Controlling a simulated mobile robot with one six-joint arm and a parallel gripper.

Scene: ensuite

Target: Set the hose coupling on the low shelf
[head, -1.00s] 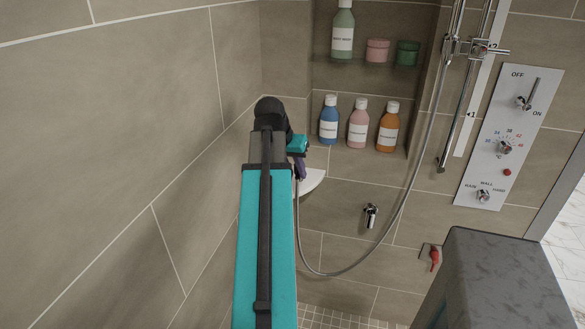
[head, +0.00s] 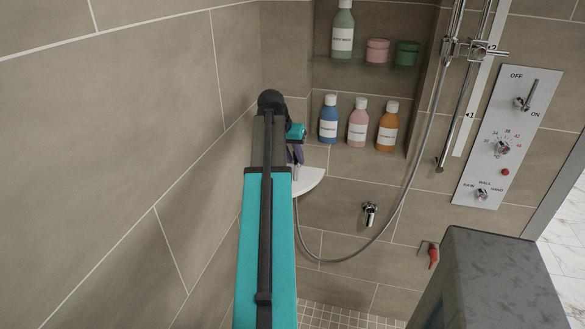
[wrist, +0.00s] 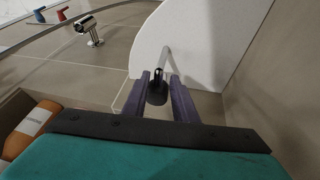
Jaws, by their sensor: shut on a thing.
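The low shelf (head: 312,180) is a white corner shelf with a rounded front edge, on the wall behind my arm; it also fills the top middle of the wrist view (wrist: 205,45). My gripper (head: 297,162) shows only partly past the arm, at the shelf's left part. In the wrist view its two purple fingers (wrist: 160,96) are shut on the hose coupling (wrist: 157,88), a small dark piece with a grey length beyond it. The coupling overlaps the shelf in that view. I cannot tell whether they touch.
The grey hose (head: 340,261) loops from the shower rail towards my gripper. Several bottles stand in the niche, among them a blue one (head: 328,122) and an orange one (head: 388,129). A chrome wall fitting (head: 370,212) juts out right of the shelf. A dark stone block (head: 486,285) stands front right.

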